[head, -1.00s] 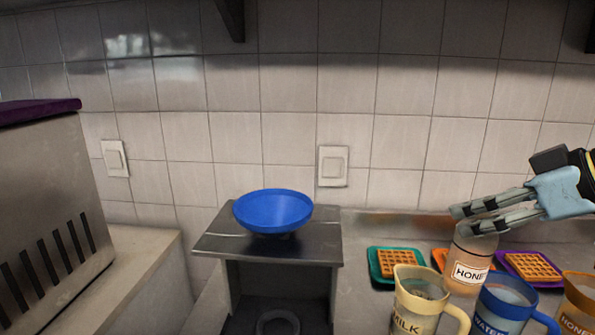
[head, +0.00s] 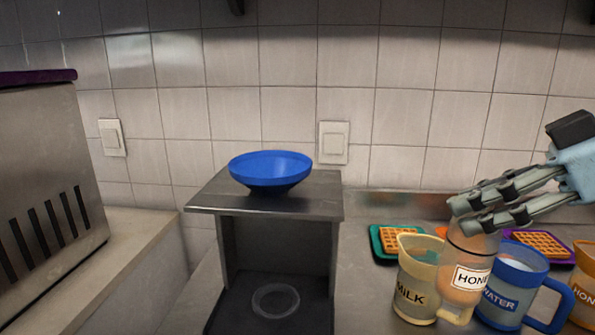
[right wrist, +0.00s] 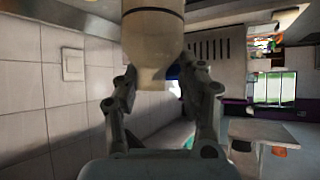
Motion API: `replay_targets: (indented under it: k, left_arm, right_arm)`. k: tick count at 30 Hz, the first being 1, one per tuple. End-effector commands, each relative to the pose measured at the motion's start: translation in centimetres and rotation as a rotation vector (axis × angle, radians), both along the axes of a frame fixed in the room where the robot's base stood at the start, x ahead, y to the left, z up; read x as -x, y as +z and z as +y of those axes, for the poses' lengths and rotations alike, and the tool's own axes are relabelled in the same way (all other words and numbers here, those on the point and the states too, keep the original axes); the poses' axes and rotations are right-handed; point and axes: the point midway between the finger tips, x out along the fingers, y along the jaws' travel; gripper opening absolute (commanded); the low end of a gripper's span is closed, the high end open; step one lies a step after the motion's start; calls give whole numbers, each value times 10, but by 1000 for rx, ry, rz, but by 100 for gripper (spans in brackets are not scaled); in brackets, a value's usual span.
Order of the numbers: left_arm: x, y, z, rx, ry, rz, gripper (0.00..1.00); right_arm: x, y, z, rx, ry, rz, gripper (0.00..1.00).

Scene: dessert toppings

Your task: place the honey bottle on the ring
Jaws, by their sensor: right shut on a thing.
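The honey bottle (head: 468,275) has a clear orange-brown body and a white label reading HONEY. My right gripper (head: 478,212) comes in from the right and is shut on its upper part. The bottle looks upright and overlaps the milk jug's handle and the water mug's edge; whether it touches them I cannot tell. In the right wrist view the bottle (right wrist: 153,48) sits between the fingers (right wrist: 155,85). The ring (head: 275,300) is a pale circle lying on the dark floor of the metal stand, below its top shelf. My left gripper is not in view.
A blue bowl (head: 270,172) sits on the stand's metal top (head: 215,198). The milk jug (head: 410,290), water mug (head: 505,300) and another mug (head: 586,290) stand at the right. Waffles lie on a teal tray (head: 385,252) and a purple tray (head: 565,258). A steel appliance (head: 45,180) stands left.

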Motion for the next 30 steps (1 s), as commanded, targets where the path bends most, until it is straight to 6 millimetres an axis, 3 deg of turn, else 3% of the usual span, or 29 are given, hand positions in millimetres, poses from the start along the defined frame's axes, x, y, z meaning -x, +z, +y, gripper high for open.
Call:
replay_targets:
  k: [1, 3, 9, 14, 30]
  left_arm:
    - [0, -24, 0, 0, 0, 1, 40]
    - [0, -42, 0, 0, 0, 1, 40]
    - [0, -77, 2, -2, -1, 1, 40]
    - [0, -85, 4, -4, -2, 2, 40]
    - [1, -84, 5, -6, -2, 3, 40]
  right_arm:
    - [0, -25, 0, 0, 0, 2, 0]
    - [0, -45, 0, 0, -1, 5, 0]
    - [-1, -83, 0, 0, 0, 12, 0]
    - [-1, -92, 0, 0, -1, 13, 0]
    - [-1, -90, 0, -1, -2, 15, 0]
